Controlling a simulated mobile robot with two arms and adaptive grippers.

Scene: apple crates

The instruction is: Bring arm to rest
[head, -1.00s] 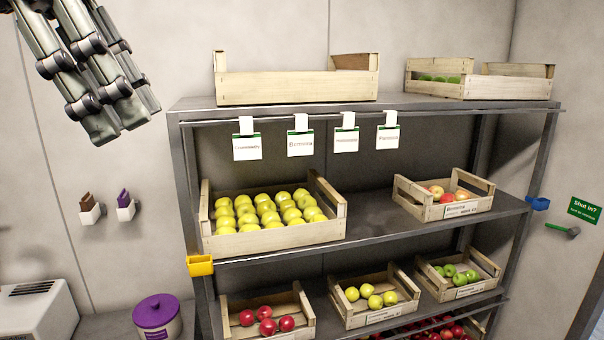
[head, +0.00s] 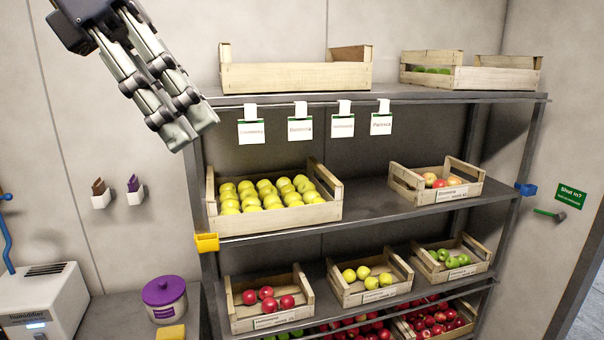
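My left gripper (head: 196,130) hangs in from the top left of the head view, in front of the wall and the left upright of the shelf rack. Its fingers point down and to the right, and nothing shows between them. The fingers lie close together in this view, and I cannot tell whether they are open or shut. My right gripper is not in view.
The metal rack (head: 370,212) holds apple crates, including one with yellow apples (head: 277,215). An empty-looking crate (head: 296,76) stands on top, near my gripper. A purple-lidded tub (head: 166,303) and a humidifier (head: 42,300) are at lower left.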

